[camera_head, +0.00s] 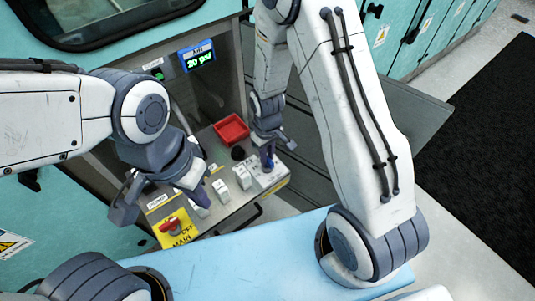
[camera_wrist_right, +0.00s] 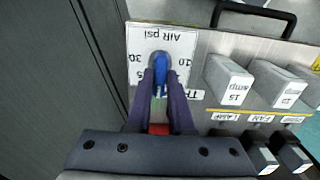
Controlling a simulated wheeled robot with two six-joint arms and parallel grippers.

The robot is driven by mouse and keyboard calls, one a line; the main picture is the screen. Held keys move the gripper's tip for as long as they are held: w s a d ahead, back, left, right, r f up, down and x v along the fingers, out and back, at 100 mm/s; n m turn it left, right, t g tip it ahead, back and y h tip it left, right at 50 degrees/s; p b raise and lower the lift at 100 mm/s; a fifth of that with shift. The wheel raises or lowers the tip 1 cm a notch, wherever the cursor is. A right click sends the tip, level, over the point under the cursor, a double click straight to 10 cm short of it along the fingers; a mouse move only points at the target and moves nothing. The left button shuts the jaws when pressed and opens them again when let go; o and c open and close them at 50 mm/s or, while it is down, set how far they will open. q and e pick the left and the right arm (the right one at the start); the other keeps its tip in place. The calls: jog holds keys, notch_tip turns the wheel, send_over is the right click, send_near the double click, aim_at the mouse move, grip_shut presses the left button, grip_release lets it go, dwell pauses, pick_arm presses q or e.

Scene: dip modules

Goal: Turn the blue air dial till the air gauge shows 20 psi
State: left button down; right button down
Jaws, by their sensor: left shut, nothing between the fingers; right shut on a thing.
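The air gauge (camera_head: 197,57) is a small screen on the cabinet's back wall and reads 20 psi in green. The blue air dial (camera_wrist_right: 159,70) sits on a white plate (camera_wrist_right: 180,42) marked AIR psi, upside down in the right wrist view, with 10 and 30 legible beside it. My right gripper (camera_wrist_right: 160,88) is shut on the dial, its fingers hiding part of it and the plate. In the head view my right gripper (camera_head: 268,155) is at the panel's right end. My left gripper (camera_head: 200,194) is shut and empty over the panel's left part.
A red tray (camera_head: 231,129) stands behind the panel. White switch blocks (camera_head: 242,177) stand left of the dial in the head view. A red MAIN switch (camera_head: 170,226) on a yellow plate is at the front left. A light blue surface (camera_head: 268,262) lies in front.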

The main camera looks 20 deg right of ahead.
jog(key=shift+w+r, duration=0.1)
jog(key=c, duration=0.8)
grip_release()
notch_tip(320, 180, up, 10)
jog(key=shift+r, duration=0.2)
jog(key=s+a+r+n, duration=0.1)
jog(key=s+a+r, duration=0.1)
jog(key=s+r, duration=0.2)
jog(key=s+a+r+n+p, duration=0.1)
jog(key=s+a+r, duration=0.2)
jog(key=s, duration=0.6)
jog(key=s+a+r+y+p, duration=0.1)
jog(key=s+a+r, duration=0.1)
jog(key=s+r, duration=0.4)
jog(key=shift+s+a+r+n, duration=0.35)
jog(key=shift+r+n, duration=0.05)
jog(key=shift+r, duration=0.2)
